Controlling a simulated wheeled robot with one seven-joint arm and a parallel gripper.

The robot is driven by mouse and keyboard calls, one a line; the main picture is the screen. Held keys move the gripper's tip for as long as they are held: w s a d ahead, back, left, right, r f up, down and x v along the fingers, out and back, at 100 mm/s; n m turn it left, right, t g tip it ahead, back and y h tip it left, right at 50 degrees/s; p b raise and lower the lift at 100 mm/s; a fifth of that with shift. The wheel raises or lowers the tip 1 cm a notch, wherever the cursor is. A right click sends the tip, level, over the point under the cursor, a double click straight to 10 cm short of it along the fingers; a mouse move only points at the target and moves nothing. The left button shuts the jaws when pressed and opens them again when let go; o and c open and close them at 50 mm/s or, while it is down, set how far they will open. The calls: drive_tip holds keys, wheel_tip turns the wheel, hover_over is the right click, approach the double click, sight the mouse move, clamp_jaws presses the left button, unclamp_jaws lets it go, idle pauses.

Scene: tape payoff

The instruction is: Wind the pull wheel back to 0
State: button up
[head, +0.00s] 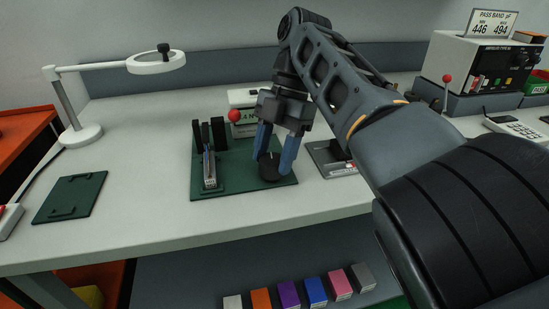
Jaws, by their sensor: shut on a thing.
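The pull wheel (269,170) is a dark round knob on the right part of a green base plate (236,189). My gripper (273,160) points down over it, with one blue finger at each side of the wheel. It is shut on the wheel. A tape holder (209,173) with thin strips stands at the left of the plate, and black uprights (218,131) stand behind it. The wheel's markings are too small to read.
A magnifier lamp (155,62) and a separate green mat (70,198) are at the left. A grey device (331,158) lies right of the plate, partly behind my arm. A tester (480,65) stands back right. Several coloured boxes (289,291) sit on the lower shelf.

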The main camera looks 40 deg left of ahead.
drive_tip(key=shift+n, duration=0.3)
idle(0.4)
drive_tip(key=o, duration=1)
drive_tip(key=shift+r, duration=0.1)
